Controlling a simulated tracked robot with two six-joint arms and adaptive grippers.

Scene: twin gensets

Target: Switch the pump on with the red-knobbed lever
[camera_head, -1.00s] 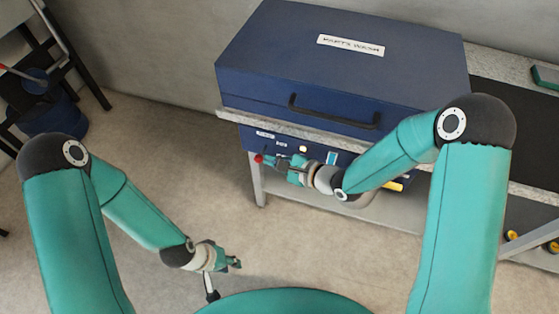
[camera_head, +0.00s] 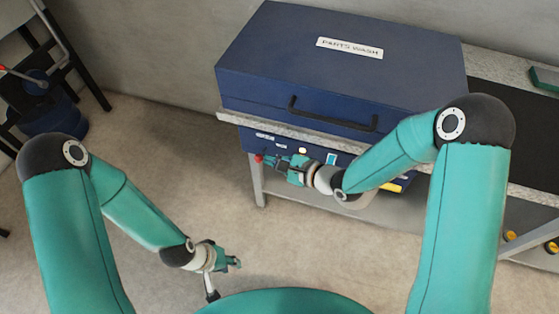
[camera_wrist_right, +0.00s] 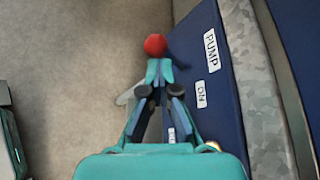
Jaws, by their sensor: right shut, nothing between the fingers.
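The red knob (camera_head: 258,158) of the lever is at the left end of the blue parts washer's front panel. It also shows in the right wrist view (camera_wrist_right: 155,45), just beyond my fingertips. My right gripper (camera_head: 271,161) is shut and empty, with its tips (camera_wrist_right: 158,68) at or very close to the knob; I cannot tell whether they touch. The lever's shaft is mostly hidden by the fingers. A PUMP label (camera_wrist_right: 211,50) and an ON label (camera_wrist_right: 201,94) are on the panel beside the knob. My left gripper (camera_head: 236,263) hangs low over the floor, away from the washer; its fingers are too small to judge.
The blue parts washer (camera_head: 270,60), lid down with a black handle (camera_head: 332,118), stands on a grey bench. A shelf (camera_head: 300,193) is below the panel. A black frame with a blue drum (camera_head: 50,116) stands at far left. The floor between is clear.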

